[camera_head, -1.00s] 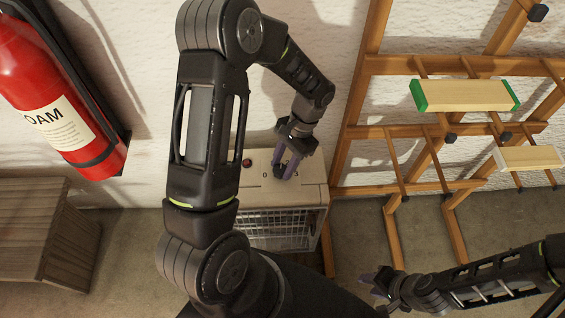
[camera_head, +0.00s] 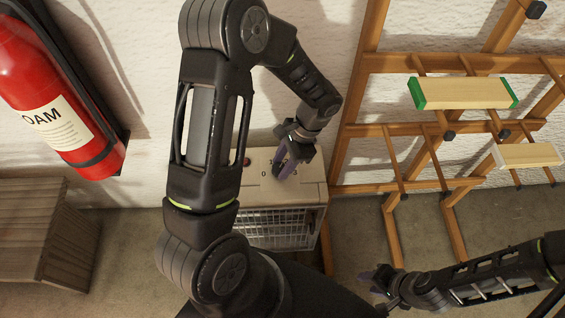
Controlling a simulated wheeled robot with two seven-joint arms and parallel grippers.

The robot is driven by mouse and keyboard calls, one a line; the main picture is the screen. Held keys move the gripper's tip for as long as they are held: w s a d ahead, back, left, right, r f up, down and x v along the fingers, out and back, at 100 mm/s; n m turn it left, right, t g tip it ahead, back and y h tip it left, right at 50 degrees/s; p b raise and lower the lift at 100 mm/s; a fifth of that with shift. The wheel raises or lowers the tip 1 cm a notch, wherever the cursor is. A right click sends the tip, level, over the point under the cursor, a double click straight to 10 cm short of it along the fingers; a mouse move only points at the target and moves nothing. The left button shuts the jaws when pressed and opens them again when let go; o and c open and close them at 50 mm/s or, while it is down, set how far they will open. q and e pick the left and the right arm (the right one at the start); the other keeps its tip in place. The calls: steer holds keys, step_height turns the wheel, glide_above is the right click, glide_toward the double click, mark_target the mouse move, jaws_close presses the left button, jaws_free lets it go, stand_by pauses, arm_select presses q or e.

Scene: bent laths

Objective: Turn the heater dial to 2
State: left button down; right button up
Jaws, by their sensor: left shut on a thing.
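The heater (camera_head: 312,191) is a beige box with a wire grille on its front, standing against the wall behind my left arm. Its top carries printed numbers, of which a 0 shows, and a red light or button. My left gripper (camera_head: 283,172) points down onto the heater's top and is shut on the dial. The dial is hidden between the fingers, so its setting cannot be read. My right gripper (camera_head: 377,283) hangs at the lower right, well away from the heater; its finger gap is unclear.
A wooden rack (camera_head: 395,130) with green-ended and white-ended laths stands right of the heater. A red fire extinguisher (camera_head: 50,95) hangs on the wall at left. A wooden cabinet (camera_head: 35,235) stands below it. Bare floor lies around the heater.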

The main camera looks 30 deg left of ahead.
arm_select(q)
steer(key=c, duration=0.9)
jaws_free()
steer(key=v, duration=0.7)
steer(key=shift+w+r, duration=0.2)
steer(key=shift+r, duration=0.15)
steer(key=shift+d, duration=0.1)
